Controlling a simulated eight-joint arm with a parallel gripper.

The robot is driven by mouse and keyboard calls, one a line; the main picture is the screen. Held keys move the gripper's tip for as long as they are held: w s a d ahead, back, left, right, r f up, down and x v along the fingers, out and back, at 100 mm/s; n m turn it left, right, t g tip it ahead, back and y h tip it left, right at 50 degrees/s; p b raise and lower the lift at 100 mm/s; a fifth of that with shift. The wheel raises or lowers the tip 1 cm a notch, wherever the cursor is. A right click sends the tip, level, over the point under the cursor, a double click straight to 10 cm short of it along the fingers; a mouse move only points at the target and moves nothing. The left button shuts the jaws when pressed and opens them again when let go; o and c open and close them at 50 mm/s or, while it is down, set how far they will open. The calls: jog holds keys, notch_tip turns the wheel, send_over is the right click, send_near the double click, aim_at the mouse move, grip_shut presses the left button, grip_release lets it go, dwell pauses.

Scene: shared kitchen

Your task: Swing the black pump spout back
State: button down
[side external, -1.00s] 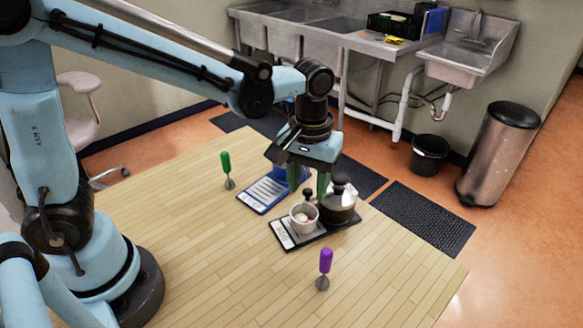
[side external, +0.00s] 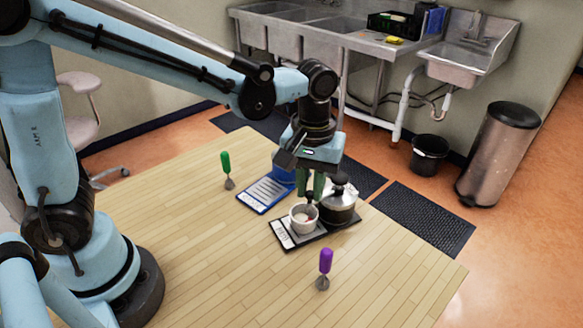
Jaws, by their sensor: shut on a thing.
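A squat metal pot (side external: 338,212) with a black top (side external: 340,180) stands on a black tray with a white label panel (side external: 283,235). A white cup (side external: 303,223) stands beside it on the tray, to its left. A small black knobbed part, apparently the pump spout (side external: 310,198), shows above the cup's back rim. My gripper (side external: 311,192) points down from above with its green fingers shut on this black part. The fingers hide most of it, and its link to the pot cannot be seen clearly.
A blue tray with a white panel (side external: 265,194) and a blue container (side external: 283,177) lie behind. A green-handled tool (side external: 226,165) stands at the left and a purple-handled one (side external: 325,264) in front. The front and left of the wooden table are clear.

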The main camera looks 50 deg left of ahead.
jog(key=w+d+n, duration=0.3)
jog(key=d+n, duration=0.4)
jog(key=n, duration=0.6)
jog(key=shift+w+n, duration=0.2)
jog(key=shift+n, duration=0.1)
jog(key=shift+d, duration=0.1)
dwell(0.4)
jog(key=c, duration=1)
grip_release()
jog(key=shift+r, duration=0.1)
notch_tip(320, 180, up, 12)
